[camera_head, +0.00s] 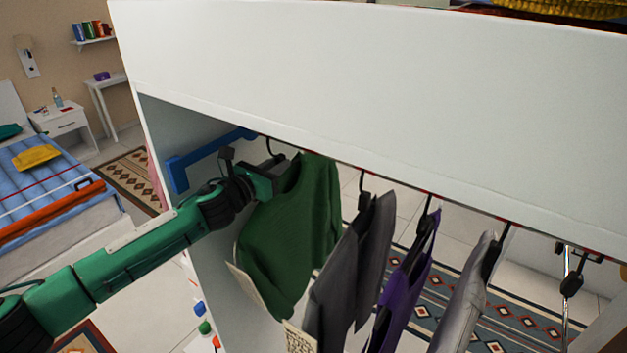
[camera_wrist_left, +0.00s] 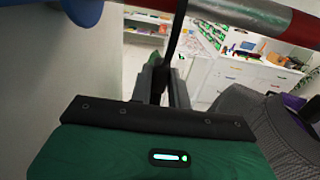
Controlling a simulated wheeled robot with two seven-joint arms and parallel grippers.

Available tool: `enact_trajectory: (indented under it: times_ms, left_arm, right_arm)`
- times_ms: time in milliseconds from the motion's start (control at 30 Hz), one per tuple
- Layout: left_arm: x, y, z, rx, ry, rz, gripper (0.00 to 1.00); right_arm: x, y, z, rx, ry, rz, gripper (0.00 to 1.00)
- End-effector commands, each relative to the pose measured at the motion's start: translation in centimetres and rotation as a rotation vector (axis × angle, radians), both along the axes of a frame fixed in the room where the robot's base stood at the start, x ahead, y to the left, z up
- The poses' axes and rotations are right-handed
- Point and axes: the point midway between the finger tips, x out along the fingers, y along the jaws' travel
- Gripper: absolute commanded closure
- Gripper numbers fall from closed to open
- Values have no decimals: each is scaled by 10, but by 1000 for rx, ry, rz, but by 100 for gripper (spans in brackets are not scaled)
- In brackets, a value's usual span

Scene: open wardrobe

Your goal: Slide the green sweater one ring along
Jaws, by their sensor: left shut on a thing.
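The green sweater (camera_head: 292,235) hangs on a black hanger at the left end of the wardrobe rail. My left gripper (camera_head: 262,172) is at the top of the sweater, just below the hanger's hook. In the left wrist view its fingers (camera_wrist_left: 166,88) are shut on the dark hanger stem (camera_wrist_left: 177,35), which runs up to the rail. The rail (camera_wrist_left: 262,14) shows there with red and grey bands. Red marks also show along the rail in the head view, mostly behind the white top panel. My right gripper is not in view.
Right of the sweater hang a grey garment (camera_head: 350,265), a purple one (camera_head: 405,285) and a light grey one (camera_head: 462,298), with gaps between. A blue bracket (camera_head: 205,160) sits on the left inner wall. The white top panel (camera_head: 380,90) overhangs the rail.

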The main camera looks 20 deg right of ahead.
Motion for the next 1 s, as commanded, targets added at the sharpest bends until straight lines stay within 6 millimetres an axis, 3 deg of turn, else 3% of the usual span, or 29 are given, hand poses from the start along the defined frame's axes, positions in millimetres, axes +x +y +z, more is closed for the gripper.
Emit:
enact_trajectory:
  times_ms: [200, 233, 367, 733, 1000]
  left_arm:
    - [14, 11, 0, 0, 0, 3, 98]
    - [15, 11, 0, -1, 1, 2, 80]
    - [14, 10, 0, -1, 1, 1, 56]
    - [11, 14, -3, 2, 3, 1, 56]
    - [-10, 42, -4, 1, -1, 1, 56]
  right_arm:
    - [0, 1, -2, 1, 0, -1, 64]
    - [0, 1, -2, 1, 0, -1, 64]
    - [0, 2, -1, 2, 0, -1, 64]
    - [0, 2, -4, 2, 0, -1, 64]
    - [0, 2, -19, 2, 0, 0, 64]
